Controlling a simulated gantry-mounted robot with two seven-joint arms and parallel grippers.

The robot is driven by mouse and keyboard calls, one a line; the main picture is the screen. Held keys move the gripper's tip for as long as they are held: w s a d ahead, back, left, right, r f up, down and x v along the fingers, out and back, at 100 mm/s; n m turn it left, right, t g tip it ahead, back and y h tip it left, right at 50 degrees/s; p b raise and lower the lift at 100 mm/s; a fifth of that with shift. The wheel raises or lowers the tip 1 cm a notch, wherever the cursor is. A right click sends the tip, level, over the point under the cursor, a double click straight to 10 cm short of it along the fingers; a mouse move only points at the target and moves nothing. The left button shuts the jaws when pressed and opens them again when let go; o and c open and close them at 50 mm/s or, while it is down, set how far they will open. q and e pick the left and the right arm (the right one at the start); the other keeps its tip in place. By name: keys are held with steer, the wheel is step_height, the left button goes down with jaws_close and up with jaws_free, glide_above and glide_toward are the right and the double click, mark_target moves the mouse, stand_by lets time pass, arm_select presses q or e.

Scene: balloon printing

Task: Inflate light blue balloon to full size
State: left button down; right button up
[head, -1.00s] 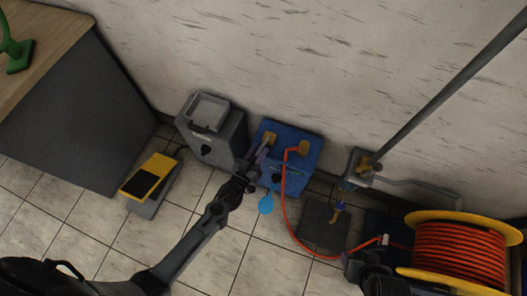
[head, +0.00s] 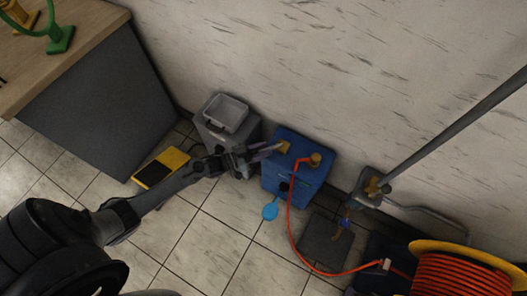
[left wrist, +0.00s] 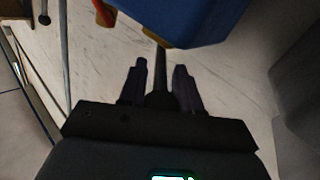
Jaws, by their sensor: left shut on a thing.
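The light blue balloon (head: 270,211) hangs as a small round shape at the front of the blue pump box (head: 292,176) in the head view, by a dark outlet. My left gripper (head: 268,151) reaches in from the left, beside a yellow fitting (head: 282,146) on the box. In the left wrist view its fingers (left wrist: 159,78) are closed around a dark rod-like lever (left wrist: 160,62) with a round knob, which runs up toward the yellow part under the blue box. The balloon is not seen in the left wrist view. My right gripper is not in view.
A grey bin (head: 227,113) stands left of the box, with a yellow-and-black pedal (head: 160,168) farther left. An orange hose (head: 291,225) runs over the floor to a reel (head: 460,280). A dark pad (head: 326,241) and grey pole (head: 450,125) are at right.

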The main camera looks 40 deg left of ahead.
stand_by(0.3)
arm_select(q)
steer(key=c, duration=0.8)
jaws_free()
steer(key=shift+s+a, duration=0.15)
steer(key=shift+s, duration=0.05)
steer(key=p+v, duration=0.3)
steer(key=v, duration=0.7)
steer(key=shift+p, duration=0.3)
steer(key=shift+s+a, duration=0.1)
